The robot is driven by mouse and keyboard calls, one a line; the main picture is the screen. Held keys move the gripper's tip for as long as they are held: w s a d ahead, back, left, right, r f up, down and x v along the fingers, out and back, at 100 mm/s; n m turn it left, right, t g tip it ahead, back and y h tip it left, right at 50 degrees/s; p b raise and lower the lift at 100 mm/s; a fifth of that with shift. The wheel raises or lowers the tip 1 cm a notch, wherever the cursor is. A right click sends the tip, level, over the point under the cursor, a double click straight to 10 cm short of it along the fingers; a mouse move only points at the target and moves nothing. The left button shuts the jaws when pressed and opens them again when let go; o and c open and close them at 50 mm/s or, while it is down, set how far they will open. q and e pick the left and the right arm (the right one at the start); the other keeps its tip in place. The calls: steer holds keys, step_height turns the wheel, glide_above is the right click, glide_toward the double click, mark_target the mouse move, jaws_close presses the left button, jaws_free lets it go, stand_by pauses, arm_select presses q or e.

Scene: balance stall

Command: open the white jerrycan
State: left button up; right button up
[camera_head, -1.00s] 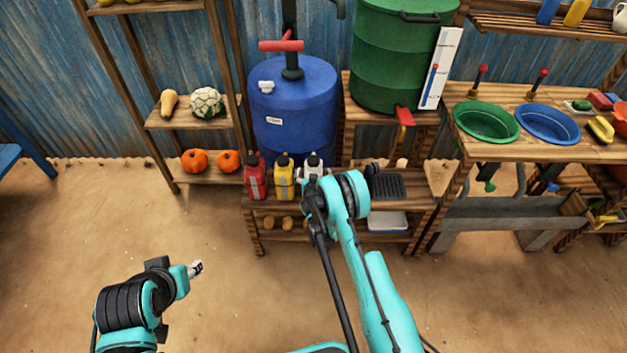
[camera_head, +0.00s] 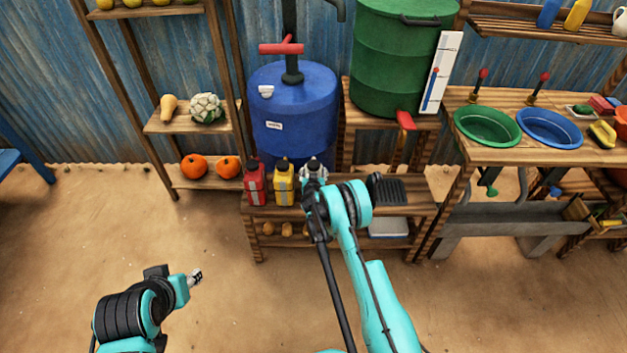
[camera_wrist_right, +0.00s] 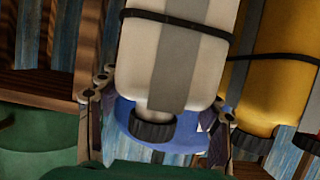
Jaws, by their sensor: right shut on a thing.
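The white jerrycan (camera_head: 313,164) stands on the low wooden bench, at the right end of a row with a yellow and a red jerrycan. My right gripper (camera_head: 315,182) is at it and hides much of its front. In the right wrist view the white jerrycan (camera_wrist_right: 180,60) appears upside down, with a grey stripe and a black cap (camera_wrist_right: 152,132) in place. The right gripper's fingers (camera_wrist_right: 158,112) are on both sides of its upper body, shut on it. My left gripper (camera_head: 196,276) hangs over the bare ground, empty; its jaws are too small to read.
The yellow jerrycan (camera_head: 283,187) stands close beside the white one, with the red jerrycan (camera_head: 254,187) further left. A blue barrel (camera_head: 292,105) is behind them. A black ridged rack (camera_head: 390,191) lies right on the bench (camera_head: 345,208). The ground in front is clear.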

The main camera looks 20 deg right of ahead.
mark_target(313, 165)
steer(key=shift+r, duration=0.1)
step_height(313, 165, up, 4)
steer(key=p, duration=0.2)
steer(key=shift+r+p, duration=0.25)
steer(key=shift+p, duration=0.05)
steer(key=s+d+r+p, duration=0.3)
steer(key=d+r, duration=0.3)
steer(key=d, duration=0.5)
steer(key=shift+s, duration=0.45)
steer(key=shift+r, duration=0.1)
steer(key=o, duration=0.9)
steer(key=c, duration=0.9)
